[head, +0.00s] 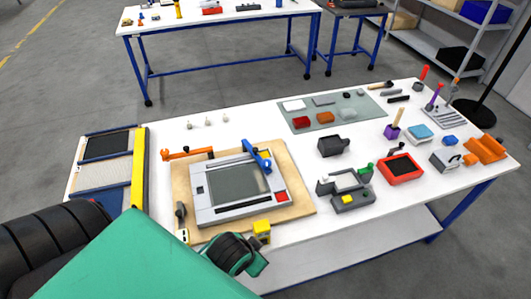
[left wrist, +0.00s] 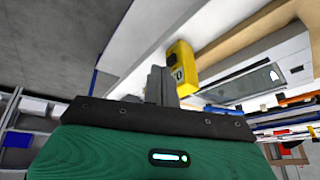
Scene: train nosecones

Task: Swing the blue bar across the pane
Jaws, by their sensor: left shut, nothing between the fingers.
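The blue bar (head: 257,155) stands at the far right corner of a grey framed device, at the far edge of its dark pane (head: 238,186). The grey frame (head: 205,214) lies on a wooden board (head: 298,205) on the white table. My left gripper (head: 258,264) is at the table's near edge, close to a yellow block (head: 262,229) and apart from the bar. In the left wrist view its shut fingers (left wrist: 160,85) are beside the yellow block (left wrist: 182,65), and the pane shows beyond. My right gripper is out of view.
An orange bar (head: 188,153) is at the board's far left. A grey-green mat (head: 340,120) with small parts lies behind.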

